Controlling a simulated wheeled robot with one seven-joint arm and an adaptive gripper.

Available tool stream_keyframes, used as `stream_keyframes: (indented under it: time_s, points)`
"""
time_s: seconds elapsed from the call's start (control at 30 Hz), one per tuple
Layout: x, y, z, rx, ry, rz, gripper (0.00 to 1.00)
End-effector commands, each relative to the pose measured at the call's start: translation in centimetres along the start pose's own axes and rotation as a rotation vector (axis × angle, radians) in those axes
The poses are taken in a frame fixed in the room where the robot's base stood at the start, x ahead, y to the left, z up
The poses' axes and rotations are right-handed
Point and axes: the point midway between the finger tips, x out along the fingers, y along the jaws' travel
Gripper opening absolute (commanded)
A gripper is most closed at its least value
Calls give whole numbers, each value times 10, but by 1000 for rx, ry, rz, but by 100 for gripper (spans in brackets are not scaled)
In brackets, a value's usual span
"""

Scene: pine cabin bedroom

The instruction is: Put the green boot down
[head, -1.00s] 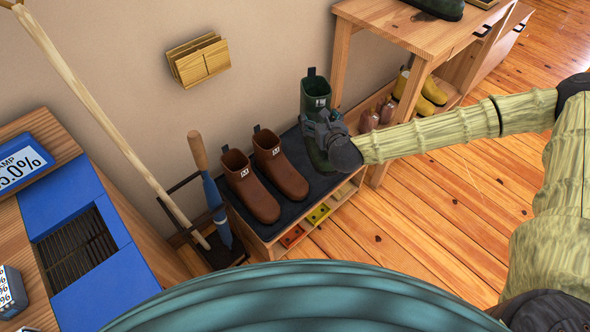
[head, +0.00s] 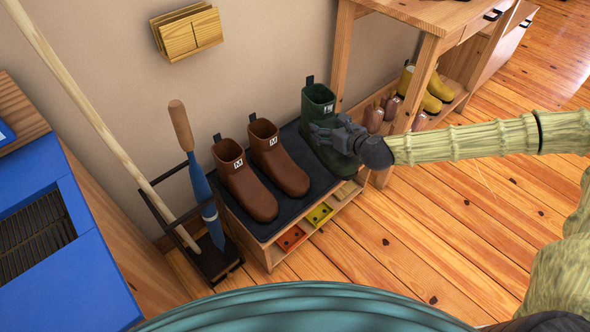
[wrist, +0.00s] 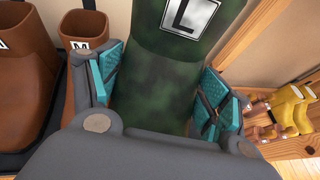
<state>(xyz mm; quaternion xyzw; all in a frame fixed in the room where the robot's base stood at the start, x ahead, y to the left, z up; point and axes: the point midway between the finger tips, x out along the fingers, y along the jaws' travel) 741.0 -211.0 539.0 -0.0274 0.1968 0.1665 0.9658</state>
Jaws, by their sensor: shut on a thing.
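The green boot (head: 319,101) is upright at the right end of the low bench, over its dark mat (head: 262,225). My gripper (head: 330,137) is shut on the boot's shaft from the front right. In the wrist view the boot (wrist: 160,85) fills the middle, with a white "L" label on its shaft and a teal finger pad on each side. The gripper hides part of the boot's lower half in the head view. I cannot tell if its sole touches the mat.
Two brown boots, one (head: 240,180) beside the other (head: 275,157), stand left of the green boot. A table (head: 425,15) stands close on the right, with yellow boots (head: 430,92) on its lower shelf. A stand (head: 215,262) holding long-handled tools is left of the bench.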

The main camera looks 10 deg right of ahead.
Motion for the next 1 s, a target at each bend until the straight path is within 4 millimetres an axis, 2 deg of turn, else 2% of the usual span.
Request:
stream_keyframes:
  time_s: [0.03,0.7,1.0]
  points:
    - [4,-3,-10,-5,-3,10,34]
    - [13,-18,-77,-82,-6,177,34]
    - [12,-21,-90,-103,-8,217,34]
